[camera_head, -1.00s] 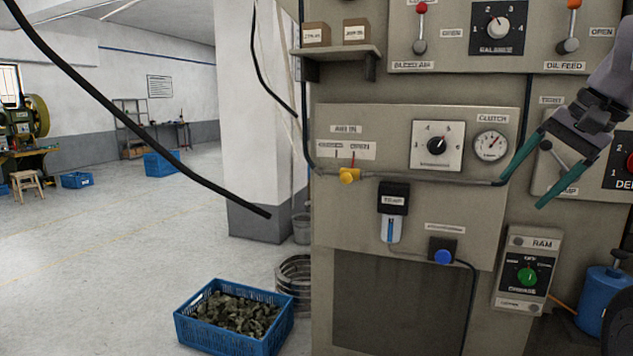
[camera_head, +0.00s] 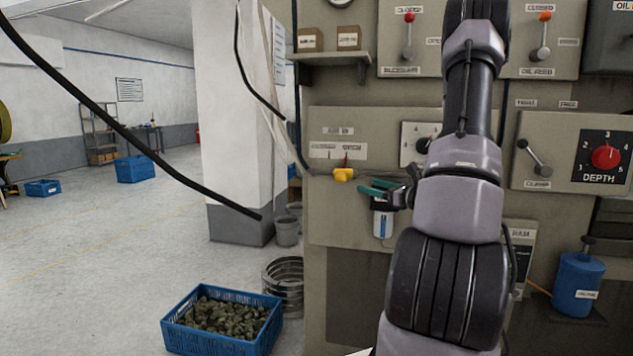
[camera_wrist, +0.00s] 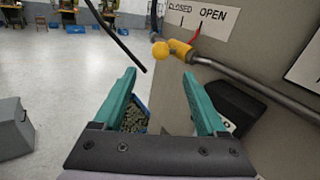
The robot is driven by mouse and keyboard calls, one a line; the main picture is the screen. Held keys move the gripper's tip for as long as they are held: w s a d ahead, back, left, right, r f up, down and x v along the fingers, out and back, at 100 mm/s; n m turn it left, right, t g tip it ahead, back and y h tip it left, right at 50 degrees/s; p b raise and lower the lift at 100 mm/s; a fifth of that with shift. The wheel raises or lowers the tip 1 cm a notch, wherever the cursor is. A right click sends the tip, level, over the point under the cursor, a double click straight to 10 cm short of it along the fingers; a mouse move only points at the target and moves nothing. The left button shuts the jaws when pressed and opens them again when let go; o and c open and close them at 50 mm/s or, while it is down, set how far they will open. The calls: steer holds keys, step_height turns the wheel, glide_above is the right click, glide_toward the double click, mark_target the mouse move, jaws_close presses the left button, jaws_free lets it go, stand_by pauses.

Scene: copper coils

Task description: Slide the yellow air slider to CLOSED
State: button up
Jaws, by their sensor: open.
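The yellow air slider (camera_head: 344,174) sits on a horizontal pipe under a label plate (camera_head: 338,151) on the grey panel. In the wrist view the slider (camera_wrist: 176,48) has a round knob at its left end, and the plate (camera_wrist: 204,15) reads CLOSED at left and OPEN at right. A red mark stands by OPEN, just above the slider's right part. My gripper (camera_head: 375,188) has teal fingers and is just right of the slider and slightly below it. In the wrist view my gripper (camera_wrist: 162,88) is open and empty, with the slider beyond its fingertips, not touching.
The pipe (camera_wrist: 250,82) runs right from the slider. A filter bowl (camera_head: 382,222) hangs below my gripper. A blue crate of dark scraps (camera_head: 175,323) stands on the floor at lower left. A black cable (camera_head: 130,125) crosses the left side. Free floor lies left of the panel.

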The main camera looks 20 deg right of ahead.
mark_target(345, 179)
steer(key=x, duration=1.1)
steer(key=shift+f, duration=0.1)
jaws_close()
stand_by(1.1)
